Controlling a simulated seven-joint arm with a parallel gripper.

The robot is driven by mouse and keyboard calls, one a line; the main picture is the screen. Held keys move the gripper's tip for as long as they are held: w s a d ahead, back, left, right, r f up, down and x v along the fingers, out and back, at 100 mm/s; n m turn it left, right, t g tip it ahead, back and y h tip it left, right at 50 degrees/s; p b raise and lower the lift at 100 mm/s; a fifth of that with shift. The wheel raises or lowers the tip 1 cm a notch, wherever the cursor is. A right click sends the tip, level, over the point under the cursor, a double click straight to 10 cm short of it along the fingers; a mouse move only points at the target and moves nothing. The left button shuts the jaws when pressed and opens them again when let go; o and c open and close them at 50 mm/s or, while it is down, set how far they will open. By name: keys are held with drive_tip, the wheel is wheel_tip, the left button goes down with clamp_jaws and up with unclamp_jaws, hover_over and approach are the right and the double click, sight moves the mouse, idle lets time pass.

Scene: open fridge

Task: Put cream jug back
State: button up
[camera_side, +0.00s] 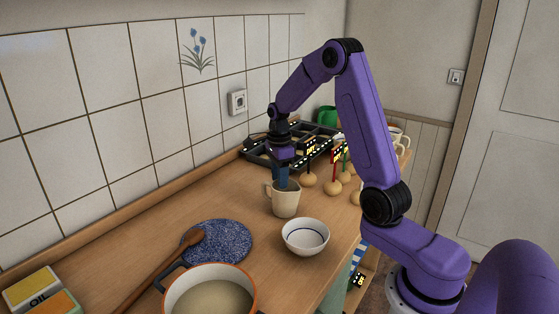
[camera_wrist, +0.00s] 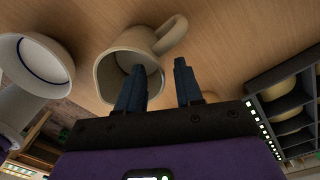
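A cream-coloured jug (camera_side: 286,204) with a side handle stands upright on the wooden counter, and its open mouth faces the wrist camera (camera_wrist: 106,72). My gripper (camera_side: 282,182) points down at the jug's rim. In the wrist view my gripper (camera_wrist: 160,67) has its two dark blue fingers apart. One finger overlaps the jug's mouth, and the other is beyond the rim on the handle side. The rim wall appears to lie between them; I cannot tell whether either finger touches it. No fridge is visible.
A white bowl (camera_side: 305,238) with a blue ring stands close in front of the jug. A blue speckled mat (camera_side: 222,249), wooden spoon (camera_side: 165,266) and pot (camera_side: 248,283) are nearer. Behind are a dark rack (camera_side: 258,158) and several round tan items with labelled sticks (camera_side: 308,180).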

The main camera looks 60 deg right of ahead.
wheel_tip(320, 180, up, 6)
drive_tip(key=shift+w+r, duration=0.1)
drive_tip(key=shift+a+r, duration=0.1)
drive_tip(key=shift+r, duration=0.1)
drive_tip(key=s+a+r+n, duration=0.1)
drive_tip(key=s+a+n, duration=0.4)
drive_tip(key=a+n, duration=0.4)
drive_tip(key=s+a+n, duration=0.5)
drive_tip(key=a+n, duration=0.3)
drive_tip(key=n, duration=0.1)
drive_tip(key=s+a+n, duration=0.2)
drive_tip(key=s+n, duration=0.7)
drive_tip(key=s, duration=0.1)
drive_tip(key=s+a+f+n, duration=0.1)
drive_tip(key=s+a+n, duration=0.1)
drive_tip(key=s+n, duration=0.8)
drive_tip(key=shift+t, duration=0.3)
drive_tip(key=shift+w, duration=0.1)
